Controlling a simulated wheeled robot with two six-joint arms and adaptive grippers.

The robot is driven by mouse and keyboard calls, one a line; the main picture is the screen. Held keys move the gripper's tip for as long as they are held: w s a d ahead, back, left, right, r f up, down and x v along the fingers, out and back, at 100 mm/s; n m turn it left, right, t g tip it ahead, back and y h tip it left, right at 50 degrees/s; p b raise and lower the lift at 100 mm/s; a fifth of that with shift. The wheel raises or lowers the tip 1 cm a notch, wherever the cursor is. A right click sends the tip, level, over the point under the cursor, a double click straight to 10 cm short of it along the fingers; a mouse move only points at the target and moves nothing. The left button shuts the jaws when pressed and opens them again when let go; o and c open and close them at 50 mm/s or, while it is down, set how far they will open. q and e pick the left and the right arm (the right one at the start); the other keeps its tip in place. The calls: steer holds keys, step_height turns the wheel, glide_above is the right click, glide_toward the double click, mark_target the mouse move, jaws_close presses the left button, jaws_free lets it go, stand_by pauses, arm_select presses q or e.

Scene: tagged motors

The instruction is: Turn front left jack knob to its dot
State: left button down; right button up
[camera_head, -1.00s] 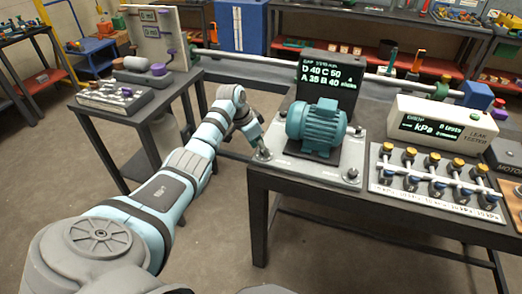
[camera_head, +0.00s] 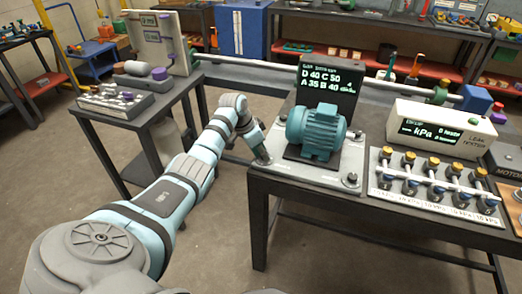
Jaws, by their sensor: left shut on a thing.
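The teal motor (camera_head: 314,133) sits on a light grey base plate (camera_head: 310,172) at the left end of the dark bench. Jack knobs stand at the plate's corners; the front right knob (camera_head: 350,180) is in plain view. My left gripper (camera_head: 262,159) reaches down at the plate's front left corner and is shut on the front left jack knob, which its fingers mostly hide. The knob's dot cannot be made out. A black display (camera_head: 330,77) behind the motor reads D 40, C 50, A 35, B 40. My right gripper is not in view.
A white leak tester (camera_head: 440,128) and a manifold with several yellow-topped valves (camera_head: 435,182) stand right of the plate. A smaller table (camera_head: 150,118) with a panel and purple-knobbed parts is at the left. A floor gap separates the tables.

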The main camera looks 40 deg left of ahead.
arm_select(q)
steer(key=n+p, duration=0.2)
steer(key=p, duration=0.1)
steer(key=n+y+p, duration=0.1)
steer(key=n+p, duration=0.1)
steer(key=p, duration=0.1)
steer(key=n+y+p, duration=0.1)
steer(key=n+p, duration=0.1)
steer(key=p, duration=0.1)
steer(key=shift+d+r, duration=0.3)
steer(key=shift+d, duration=0.05)
steer(key=n+p, duration=0.1)
steer(key=n+y, duration=0.1)
steer(key=shift+d+f+n+p, duration=0.1)
steer(key=shift+f+n+p, duration=0.1)
steer(key=shift+n+p, duration=0.15)
steer(key=shift+w+d+f+n+g+y, duration=0.1)
steer(key=shift+n+g+y, duration=0.2)
steer(key=shift+n, duration=0.4)
steer(key=shift+d+n+g+y, duration=0.1)
steer(key=shift+n+y, duration=0.3)
steer(key=shift+n, duration=0.25)
steer(key=shift+a, duration=0.1)
steer(key=c, duration=1.3)
jaws_free()
